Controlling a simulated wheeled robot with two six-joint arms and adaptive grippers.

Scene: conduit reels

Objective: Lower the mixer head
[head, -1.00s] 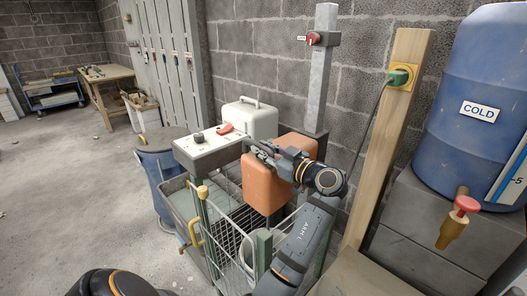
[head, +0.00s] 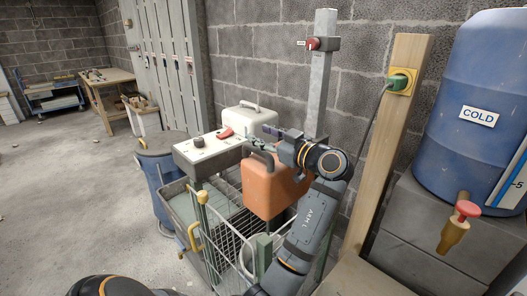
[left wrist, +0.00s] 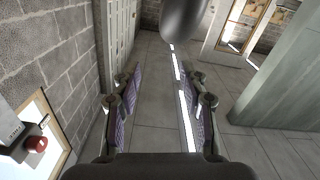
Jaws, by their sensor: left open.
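No part is plainly recognisable as a mixer head. In the head view a pale grey machine top (head: 205,147) carries dark knobs and a red lever (head: 225,132). A white housing with a handle (head: 246,117) stands behind it. My left gripper (head: 265,139) is open and empty, just above and behind an orange canister (head: 270,192), pointing left toward the machine. I cannot tell whether it touches anything. In the left wrist view the open fingers (left wrist: 158,98) frame bare floor; a dark rounded object (left wrist: 185,15), unidentified, shows beyond them. My right gripper is not in view.
A wire cart (head: 222,231) stands below the canister. A grey post with a red switch (head: 313,44) and a wooden post with a green plug (head: 398,80) rise close to my arm. A blue barrel (head: 477,100) is at right. Floor at left is mostly clear.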

